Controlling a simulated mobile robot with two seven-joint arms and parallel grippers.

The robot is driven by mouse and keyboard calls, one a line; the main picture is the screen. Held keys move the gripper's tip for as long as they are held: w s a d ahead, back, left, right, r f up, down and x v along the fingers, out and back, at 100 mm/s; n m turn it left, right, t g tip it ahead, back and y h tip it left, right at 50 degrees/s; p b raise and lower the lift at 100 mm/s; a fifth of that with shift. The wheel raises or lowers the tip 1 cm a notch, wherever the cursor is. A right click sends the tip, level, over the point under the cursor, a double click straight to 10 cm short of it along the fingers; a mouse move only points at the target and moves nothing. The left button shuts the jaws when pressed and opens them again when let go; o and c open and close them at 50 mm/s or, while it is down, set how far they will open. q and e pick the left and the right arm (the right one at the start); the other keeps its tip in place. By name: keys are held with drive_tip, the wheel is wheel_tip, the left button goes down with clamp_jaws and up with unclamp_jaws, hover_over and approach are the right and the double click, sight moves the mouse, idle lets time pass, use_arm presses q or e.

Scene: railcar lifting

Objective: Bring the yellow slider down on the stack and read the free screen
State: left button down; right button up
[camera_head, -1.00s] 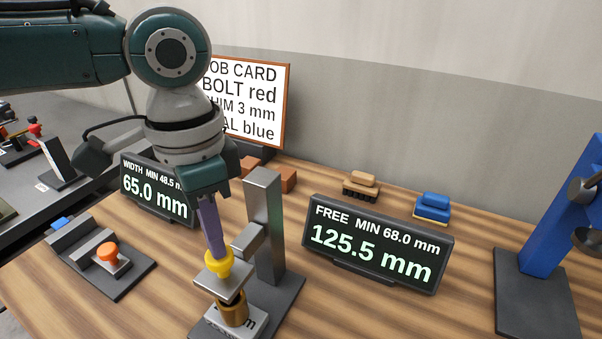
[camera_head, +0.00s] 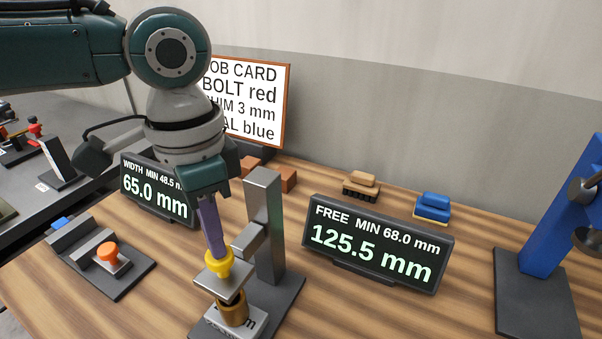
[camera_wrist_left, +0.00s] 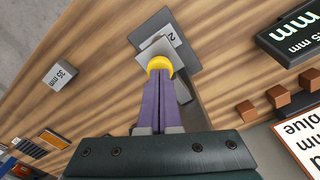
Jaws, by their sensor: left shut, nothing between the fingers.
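The yellow slider knob (camera_head: 219,263) sits on a grey metal arm of the upright height gauge (camera_head: 265,225). The slider's plate is low, at the top of a brown-gold cylindrical stack (camera_head: 233,312); I cannot tell if they touch. My left gripper (camera_head: 214,250) is shut, its purple fingers pointing down with tips at the yellow knob. The left wrist view shows the closed fingertips (camera_wrist_left: 160,80) against the yellow knob (camera_wrist_left: 159,65). The free screen (camera_head: 377,243) reads "FREE MIN 68.0 mm" and "125.5 mm". My right gripper is not in view.
The width screen (camera_head: 158,192) reads 65.0 mm, partly behind my arm. A width gauge with an orange knob (camera_head: 107,252) lies at left. The job card (camera_head: 250,100) stands behind.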

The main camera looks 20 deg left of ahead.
sight(220, 261)
use_arm(q)
drive_tip(key=shift+f+b, duration=1.4)
drive_tip(key=shift+f, duration=1)
drive_tip(key=shift+r, duration=0.1)
drive_tip(key=shift+r+p, duration=1.5)
drive_tip(key=shift+p, duration=0.65)
wheel_tip(220, 261, up, 7)
drive_tip(key=p, duration=0.8)
